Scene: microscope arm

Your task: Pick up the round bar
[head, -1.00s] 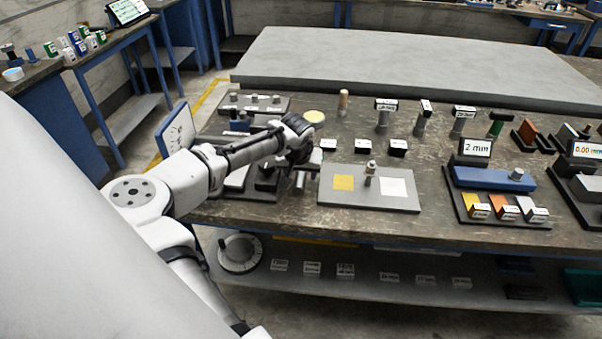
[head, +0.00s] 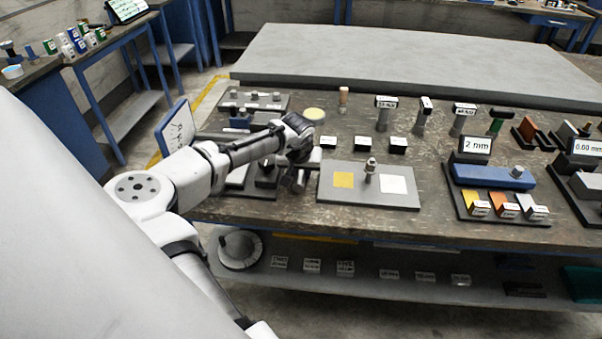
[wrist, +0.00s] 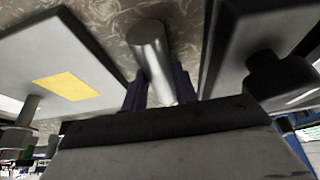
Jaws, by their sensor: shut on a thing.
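The round bar (wrist: 150,50) is a plain grey metal cylinder. In the wrist view it stands between the two dark blue fingers of my gripper (wrist: 160,92), which is shut on it. Its rounded end shows beyond the fingers, against the worn brown tabletop. In the head view my gripper (head: 297,178) is low over the bench, just left of the grey plate with yellow and white squares. The bar is small and mostly hidden there. I cannot tell whether it touches the bench.
The grey plate (head: 328,194) carries a short metal post (head: 370,168) close to my gripper's right. A dark fixture with a black knob (wrist: 280,78) is close on the other side. Small labelled blocks (head: 362,143) stand behind. Weights and gauges fill the bench's right.

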